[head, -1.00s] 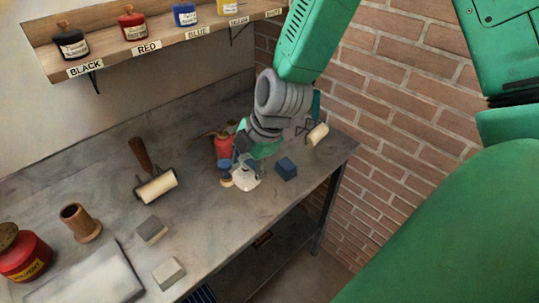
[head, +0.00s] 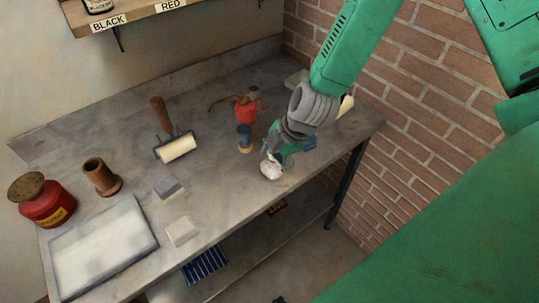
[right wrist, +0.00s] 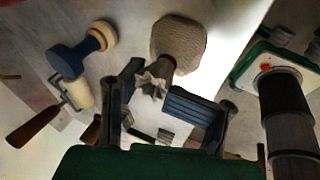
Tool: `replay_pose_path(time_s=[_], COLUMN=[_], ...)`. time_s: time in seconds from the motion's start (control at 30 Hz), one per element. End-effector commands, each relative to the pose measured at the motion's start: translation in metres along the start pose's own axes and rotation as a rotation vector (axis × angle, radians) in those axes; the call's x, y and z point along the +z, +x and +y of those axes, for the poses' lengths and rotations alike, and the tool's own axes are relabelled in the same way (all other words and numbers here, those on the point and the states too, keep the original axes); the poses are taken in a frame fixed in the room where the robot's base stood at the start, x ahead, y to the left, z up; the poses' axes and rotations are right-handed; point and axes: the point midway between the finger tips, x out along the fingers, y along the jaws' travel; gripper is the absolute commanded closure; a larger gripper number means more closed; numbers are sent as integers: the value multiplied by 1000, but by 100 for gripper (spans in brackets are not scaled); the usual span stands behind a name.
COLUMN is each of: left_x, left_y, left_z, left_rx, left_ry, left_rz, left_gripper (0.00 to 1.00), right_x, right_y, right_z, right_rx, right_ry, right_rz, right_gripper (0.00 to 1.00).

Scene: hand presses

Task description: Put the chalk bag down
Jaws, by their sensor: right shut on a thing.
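The chalk bag (head: 271,170) is a small pale, rounded bag, low over the bench near its front edge. My right gripper (head: 273,154) is shut on its gathered neck. In the right wrist view the bag (right wrist: 179,38) shows as a beige textured lump just beyond the fingers, its tuft between the fingertips (right wrist: 156,92). I cannot tell whether the bag touches the bench top. My left gripper is in neither view.
The grey bench (head: 225,190) has bare room left of the bag. A blue-and-wood stamp (head: 244,138), red can (head: 245,110), roller (head: 177,147), two grey blocks and a pale slab (head: 103,245) stand on it. A blue block (head: 309,143) is partly hidden behind my gripper.

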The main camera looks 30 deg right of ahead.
Motion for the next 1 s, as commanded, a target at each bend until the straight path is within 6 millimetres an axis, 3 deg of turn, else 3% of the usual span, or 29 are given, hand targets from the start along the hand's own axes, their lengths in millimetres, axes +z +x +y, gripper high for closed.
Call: replay_pose_path(time_s=[0.03, 0.1, 0.13, 0.57, 1.0], left_x=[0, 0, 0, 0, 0], left_y=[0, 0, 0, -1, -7], left_z=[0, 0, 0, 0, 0], left_rx=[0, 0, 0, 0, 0], left_ry=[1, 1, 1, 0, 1], left_rz=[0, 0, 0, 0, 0], left_gripper=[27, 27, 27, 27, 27], right_x=[-1, -4, -4, -5, -4], right_y=[0, 0, 0, -8, -91], right_z=[0, 0, 0, 2, 2], right_rx=[0, 0, -1, 2, 3], right_ry=[-1, -3, -4, -6, -6], right_rz=[-1, -3, -3, -4, -4], right_gripper=[61, 36, 30, 30, 30])
